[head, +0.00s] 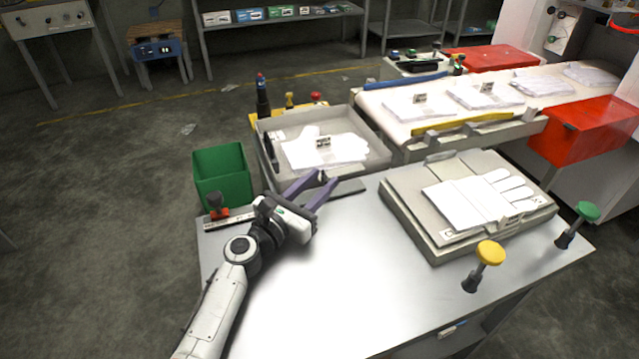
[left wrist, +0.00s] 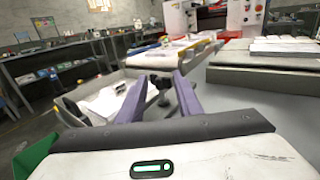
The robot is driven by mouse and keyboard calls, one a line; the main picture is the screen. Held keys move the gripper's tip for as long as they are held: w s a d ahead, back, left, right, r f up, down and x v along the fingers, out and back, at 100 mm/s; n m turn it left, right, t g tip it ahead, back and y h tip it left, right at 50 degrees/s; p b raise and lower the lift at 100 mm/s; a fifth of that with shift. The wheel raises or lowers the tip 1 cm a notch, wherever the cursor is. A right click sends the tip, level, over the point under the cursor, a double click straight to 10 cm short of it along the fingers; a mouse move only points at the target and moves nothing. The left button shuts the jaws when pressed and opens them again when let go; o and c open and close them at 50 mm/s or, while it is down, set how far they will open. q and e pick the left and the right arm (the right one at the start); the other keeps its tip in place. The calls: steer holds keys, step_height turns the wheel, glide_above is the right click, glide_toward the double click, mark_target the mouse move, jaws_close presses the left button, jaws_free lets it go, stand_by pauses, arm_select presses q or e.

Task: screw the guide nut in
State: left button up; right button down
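My left gripper (head: 327,176) reaches over the far left part of the metal table with its two purple fingers spread apart. In the left wrist view the gap between its fingertips (left wrist: 162,75) is plain. A small dark knob (left wrist: 160,83), which may be the guide nut, shows in that gap; I cannot tell whether it lies between the fingertips or just beyond them, but no finger clearly touches it. In the head view a dark flat plate (head: 348,188) lies at the table's far edge beside the fingertips. My right gripper is in neither view.
A press-like board with a white glove (head: 470,203) stands on the table (head: 350,290) at right. A yellow knob (head: 490,252) and a green knob (head: 587,211) stand at its front. A grey tray with gloves (head: 375,160) and a green bin (head: 222,170) are beyond. The table's front is clear.

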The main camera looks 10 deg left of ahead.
arm_select(q)
steer(key=shift+w, duration=0.1)
jaws_close()
steer(key=shift+w+m+h, duration=0.1)
steer(key=shift+m+h, duration=0.2)
steer(key=shift+h, duration=0.2)
steer(key=shift+a+f+m+g+h+b, duration=0.1)
steer(key=shift+a+m+g+h+b, duration=0.05)
steer(key=shift+m+g+h+b, duration=0.65)
steer(key=shift+w+h, duration=0.1)
steer(key=shift+h, duration=0.4)
steer(key=shift+m, duration=0.3)
steer(key=shift+r+g+h, duration=0.2)
steer(key=shift+g+h, duration=0.1)
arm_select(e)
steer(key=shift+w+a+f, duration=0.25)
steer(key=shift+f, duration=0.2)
arm_select(q)
jaws_free()
